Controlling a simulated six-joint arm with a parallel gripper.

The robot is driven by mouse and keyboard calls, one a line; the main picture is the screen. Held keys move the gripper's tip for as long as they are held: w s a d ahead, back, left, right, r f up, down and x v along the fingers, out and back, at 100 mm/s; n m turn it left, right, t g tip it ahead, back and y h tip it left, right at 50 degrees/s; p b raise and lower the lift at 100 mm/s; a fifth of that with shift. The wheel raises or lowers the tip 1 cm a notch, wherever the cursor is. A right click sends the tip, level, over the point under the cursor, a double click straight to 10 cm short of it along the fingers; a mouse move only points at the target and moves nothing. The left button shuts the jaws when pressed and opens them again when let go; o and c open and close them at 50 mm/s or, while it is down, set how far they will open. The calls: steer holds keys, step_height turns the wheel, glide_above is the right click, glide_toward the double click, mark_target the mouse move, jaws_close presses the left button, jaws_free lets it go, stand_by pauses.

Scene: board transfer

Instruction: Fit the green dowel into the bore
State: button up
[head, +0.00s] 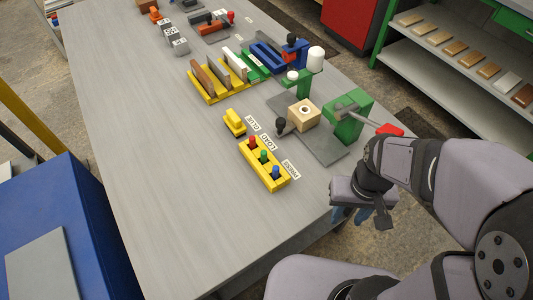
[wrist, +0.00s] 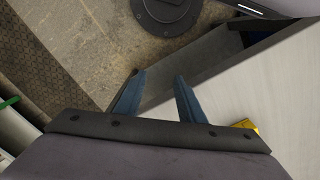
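The green dowel (head: 263,156) stands upright in the yellow holder (head: 278,181), between a red-topped peg (head: 252,143) and a blue-topped peg (head: 275,171). The bore (head: 304,110) is a dark round hole in the top of a pale wooden block (head: 303,120), beside a green clamp (head: 348,117) with a red-tipped handle. My gripper (head: 350,214) is at the table's near right edge, right of the holder and apart from it. In the wrist view, its two blue fingers (wrist: 160,80) are spread with nothing between them. The dowel and bore are not visible there.
A small yellow object (head: 235,122) and white label cards (head: 268,142) lie near the holder. A yellow rack with upright boards (head: 217,80) and a green stand with a white cylinder (head: 314,62) stand farther back. The left side of the grey table (head: 150,160) is clear.

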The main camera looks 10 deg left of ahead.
mark_target(264, 152)
steer(key=a+r+n+p, duration=0.1)
steer(key=a+r+p, duration=0.1)
steer(key=a+p, duration=0.1)
steer(key=a+r+n+g+p, duration=0.1)
steer(key=a+r+n+p, duration=0.1)
steer(key=a+p, duration=0.2)
steer(key=a+r+n+h+p, duration=0.1)
steer(key=a+r+n+p, duration=0.1)
steer(key=a+r+p, duration=0.1)
steer(key=shift+w+a+g+p, duration=0.25)
steer(key=shift+a+g+p, duration=0.1)
steer(key=shift+a, duration=0.25)
steer(key=w+a+r, duration=0.1)
steer(key=w+a, duration=0.2)
steer(key=a, duration=0.1)
steer(key=w+a+r+t, duration=0.1)
steer(key=w+a, duration=0.2)
steer(key=w, duration=0.1)
steer(key=w+a+r+t+y+p, duration=0.1)
steer(key=w+a+r, duration=0.1)
steer(key=w+a, duration=0.2)
steer(key=shift+w+a+n, duration=0.1)
steer(key=shift+a+n, duration=0.2)
steer(key=shift+n, duration=0.1)
steer(key=shift+r, duration=0.1)
steer(key=shift+d+f+p, duration=0.15)
steer(key=shift+f+p, duration=0.35)
steer(key=shift+f, duration=0.85)
steer(key=shift+f+p, duration=0.9)
steer(key=shift+f, duration=1.45)
